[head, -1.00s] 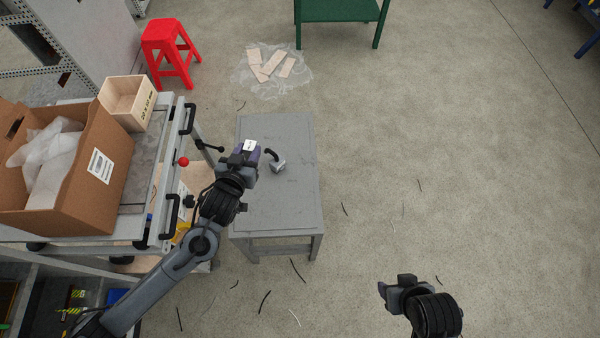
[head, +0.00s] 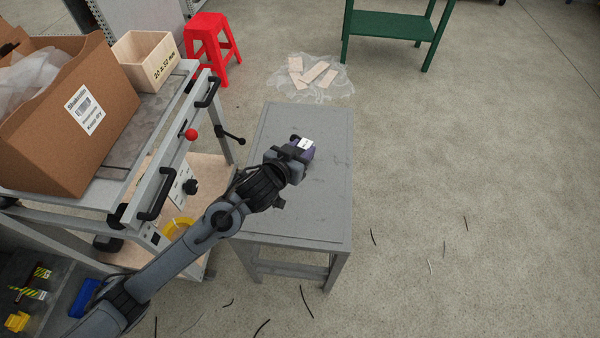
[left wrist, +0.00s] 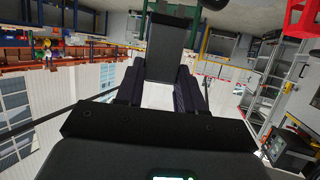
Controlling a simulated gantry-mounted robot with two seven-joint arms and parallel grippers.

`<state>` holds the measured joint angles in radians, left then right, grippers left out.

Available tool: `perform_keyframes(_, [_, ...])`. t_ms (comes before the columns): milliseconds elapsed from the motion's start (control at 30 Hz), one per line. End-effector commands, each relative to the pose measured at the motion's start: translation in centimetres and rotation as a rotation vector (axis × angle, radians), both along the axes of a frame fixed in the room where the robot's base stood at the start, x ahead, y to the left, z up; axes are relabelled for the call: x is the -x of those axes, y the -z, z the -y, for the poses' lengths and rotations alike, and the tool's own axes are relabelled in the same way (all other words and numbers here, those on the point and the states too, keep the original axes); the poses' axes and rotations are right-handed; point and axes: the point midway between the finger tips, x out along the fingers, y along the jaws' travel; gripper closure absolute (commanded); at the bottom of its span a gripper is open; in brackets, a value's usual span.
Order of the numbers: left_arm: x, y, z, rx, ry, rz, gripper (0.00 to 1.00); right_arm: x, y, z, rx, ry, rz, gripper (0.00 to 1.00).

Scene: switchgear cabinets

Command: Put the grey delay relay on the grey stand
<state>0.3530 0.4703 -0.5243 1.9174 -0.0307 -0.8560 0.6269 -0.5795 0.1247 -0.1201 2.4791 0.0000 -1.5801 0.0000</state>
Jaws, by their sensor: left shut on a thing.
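My left gripper (head: 296,158) is over the far half of the grey stand (head: 318,208), a small table with a flat top. In the left wrist view the gripper (left wrist: 165,95) is shut on a dark grey block (left wrist: 172,62), which appears to be the grey delay relay. The block shows between the two dark fingers. My right gripper is out of view.
A trolley (head: 140,172) with a cardboard box (head: 75,120) and a wooden box (head: 147,60) stands left of the stand. Its levers reach towards the stand. A red stool (head: 212,48) and a green table (head: 390,25) stand behind. The floor to the right is mostly free.

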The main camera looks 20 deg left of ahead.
Motion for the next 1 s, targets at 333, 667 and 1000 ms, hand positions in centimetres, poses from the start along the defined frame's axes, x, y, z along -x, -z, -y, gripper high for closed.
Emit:
perform_keyframes(333, [-0.8, 3.0, 0.0, 0.002, 0.007, 0.002, 0.95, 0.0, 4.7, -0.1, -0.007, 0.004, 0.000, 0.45])
perform_keyframes(667, [-3.0, 6.2, -4.3, -0.002, 0.005, 0.000, 0.95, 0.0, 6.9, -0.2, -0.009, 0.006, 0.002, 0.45])
perform_keyframes(1000, [-5.7, 9.5, -9.2, 0.000, 0.009, 0.002, 0.95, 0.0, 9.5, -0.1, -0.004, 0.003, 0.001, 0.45])
